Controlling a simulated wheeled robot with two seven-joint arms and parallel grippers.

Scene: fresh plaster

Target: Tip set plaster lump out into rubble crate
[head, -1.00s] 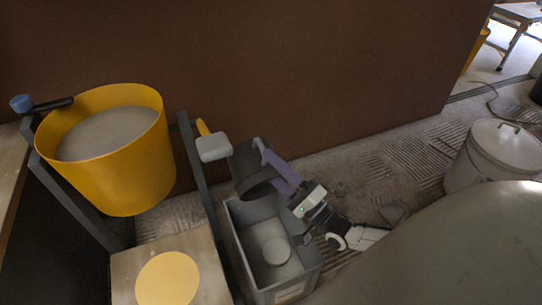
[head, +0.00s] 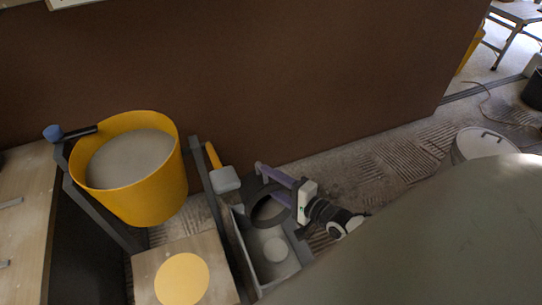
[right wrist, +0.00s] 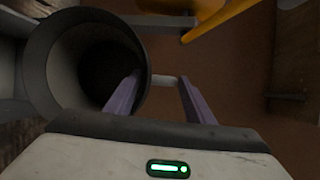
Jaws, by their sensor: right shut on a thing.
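The grey rubble crate (head: 246,238) stands on the floor. A pale round plaster lump (head: 275,250) lies on its bottom. My right gripper (head: 268,182) is shut on the dark grey pot (head: 254,206) and holds it tilted over the crate's far end, mouth facing the head camera. In the right wrist view the pot (right wrist: 45,75) is at the left with its dark hollow showing; I see no lump in it. The purple fingers of the gripper (right wrist: 160,88) show there, the left one across the pot's rim. The exact grip point is unclear. My left gripper is out of view.
A yellow tub (head: 130,200) of grey plaster hangs in a dark frame left of the crate. A float (head: 225,180) with a yellow handle is beside it. A wooden stand (head: 222,270) is nearer. The brown wall (head: 330,80) is behind; a lidded white bucket (head: 485,147) stands right.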

